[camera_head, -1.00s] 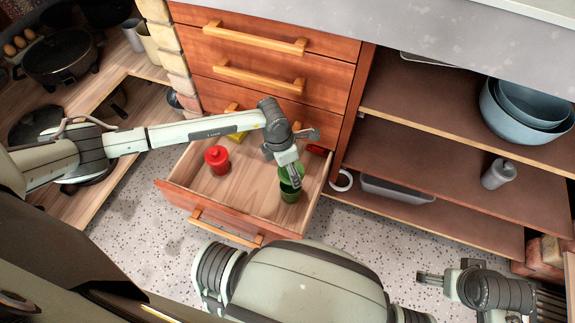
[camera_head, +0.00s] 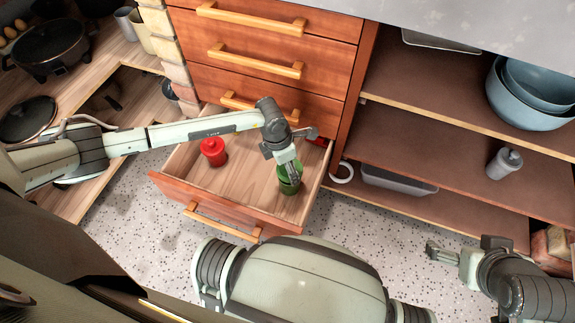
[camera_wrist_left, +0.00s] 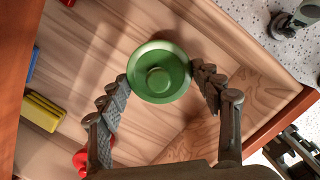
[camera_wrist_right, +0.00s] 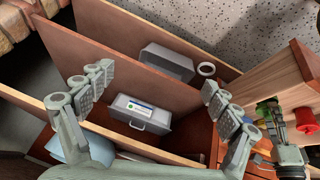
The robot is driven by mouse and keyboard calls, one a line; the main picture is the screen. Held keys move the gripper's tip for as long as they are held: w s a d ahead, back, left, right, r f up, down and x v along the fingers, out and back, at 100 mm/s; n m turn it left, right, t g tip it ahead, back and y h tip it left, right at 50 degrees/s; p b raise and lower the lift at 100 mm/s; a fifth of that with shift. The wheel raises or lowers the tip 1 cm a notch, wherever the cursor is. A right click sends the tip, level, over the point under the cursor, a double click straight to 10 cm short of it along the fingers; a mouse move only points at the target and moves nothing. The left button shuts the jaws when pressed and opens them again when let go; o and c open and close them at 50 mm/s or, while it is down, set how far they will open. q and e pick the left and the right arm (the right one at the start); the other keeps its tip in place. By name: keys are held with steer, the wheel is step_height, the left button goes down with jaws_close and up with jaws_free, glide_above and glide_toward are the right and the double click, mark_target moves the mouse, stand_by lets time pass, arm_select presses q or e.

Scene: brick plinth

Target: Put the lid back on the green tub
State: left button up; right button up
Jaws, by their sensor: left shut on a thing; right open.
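The green lid (camera_wrist_left: 160,72), round with a knob, lies between the fingertips of my left gripper (camera_wrist_left: 162,80) in the left wrist view. The left gripper is shut on it. In the head view the left gripper (camera_head: 287,165) points down over the green tub (camera_head: 289,187), which stands in the right part of the open drawer. The lid is at or just above the tub's mouth; the gripper partly hides it, so I cannot tell if it is seated. My right gripper (camera_wrist_right: 155,88) is open and empty, away from the drawer; it also shows in the head view (camera_head: 432,251).
The open drawer (camera_head: 240,222) also holds a red lidded container (camera_head: 213,151) at left. Yellow (camera_wrist_left: 42,112) and blue items lie along one drawer wall. Closed drawers (camera_head: 255,66) rise behind it. Shelves (camera_head: 440,120) with bowls (camera_head: 530,92) stand to the right.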

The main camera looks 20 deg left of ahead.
arm_select(q)
steer(key=shift+f+b, duration=0.45)
steer(key=shift+f, duration=0.4)
arm_select(e)
steer(key=w+a+r+t+y, duration=0.1)
steer(key=w+a+r+t, duration=0.2)
steer(key=w+a, duration=0.2)
steer(key=shift+w+n+t+y, duration=0.3)
steer(key=shift+w, duration=0.05)
arm_select(q)
steer(key=shift+f+b, duration=0.2)
steer(key=shift+b, duration=0.1)
arm_select(e)
steer(key=shift+f, duration=0.1)
stand_by(1.0)
arm_select(q)
steer(key=o, duration=0.9)
steer(key=shift+o, duration=0.2)
steer(key=shift+o, duration=1.3)
